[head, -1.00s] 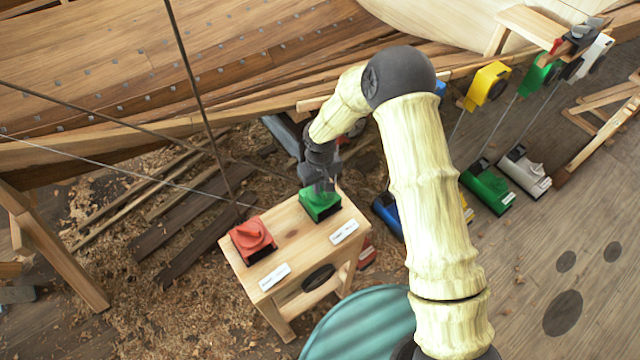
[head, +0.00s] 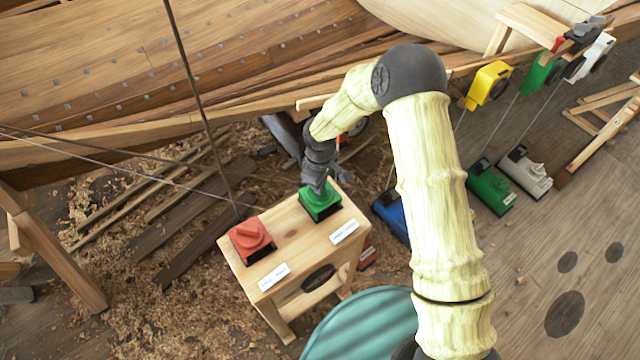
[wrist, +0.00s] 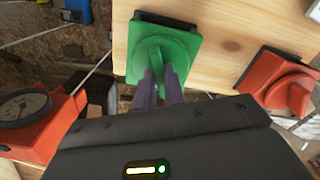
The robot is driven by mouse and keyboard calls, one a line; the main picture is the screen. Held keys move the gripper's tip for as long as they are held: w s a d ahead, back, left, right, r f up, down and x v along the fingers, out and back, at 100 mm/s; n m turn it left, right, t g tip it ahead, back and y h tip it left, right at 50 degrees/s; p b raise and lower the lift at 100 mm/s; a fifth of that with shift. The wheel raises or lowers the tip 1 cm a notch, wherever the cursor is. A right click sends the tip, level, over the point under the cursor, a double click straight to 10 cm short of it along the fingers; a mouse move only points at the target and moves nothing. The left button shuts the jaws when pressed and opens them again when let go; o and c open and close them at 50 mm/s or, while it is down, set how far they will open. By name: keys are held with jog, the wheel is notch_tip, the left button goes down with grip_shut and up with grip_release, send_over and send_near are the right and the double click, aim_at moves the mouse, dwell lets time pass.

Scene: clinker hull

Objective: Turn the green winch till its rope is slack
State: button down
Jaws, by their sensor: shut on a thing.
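A green box with a raised green handle (head: 319,203) sits on the wooden stool (head: 290,238). My gripper (wrist: 163,88) is shut on that green handle (wrist: 157,52), its two dark fingers coming down from above; the wrist view shows the handle between them. On the floor at right stands another green box (head: 490,190), the green winch by its look. A thin rope runs straight from it up to a green block (head: 538,74) on a wooden beam. I see no clear sag in that rope.
A red knob box (head: 252,238) is beside the green one on the stool. White (head: 527,172) and blue (head: 391,214) boxes stand on the floor. A yellow block (head: 489,86) hangs at upper right. A red gauge (wrist: 25,108) shows in the wrist view. Thin ropes cross at left.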

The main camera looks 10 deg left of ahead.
jog(key=shift+n, duration=1.9)
jog(key=c, duration=1.5)
grip_release()
notch_tip(320, 180, up, 18)
jog(key=shift+f+b, duration=0.25)
jog(key=shift+b, duration=0.95)
